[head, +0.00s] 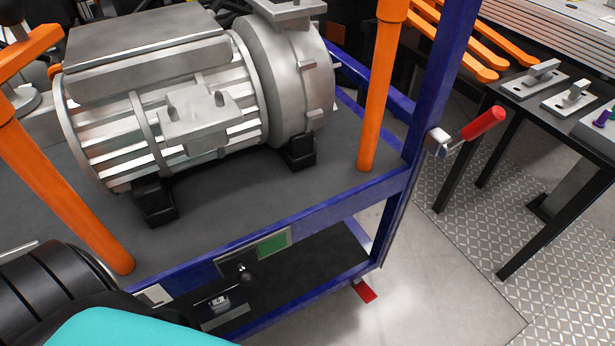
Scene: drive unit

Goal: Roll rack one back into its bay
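A rack with a blue frame (300,217) and orange posts (376,90) fills the left and middle of the head view. Its dark shelf (225,215) carries a large grey motor (190,100) on black feet. A lever with a red grip (484,123) sticks out to the right from the rack's right blue upright. I cannot read a number on the rack. Neither of my grippers can be made out. Black and teal parts, probably mine, cover the bottom left and hide part of the rack.
A dark bench (545,120) with grey metal fixtures (533,80) stands at the right. Several orange bars (455,40) lie behind the rack's upright. A red piece (364,291) is at the floor by the rack's foot. Grey floor (420,290) lies clear between rack and bench.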

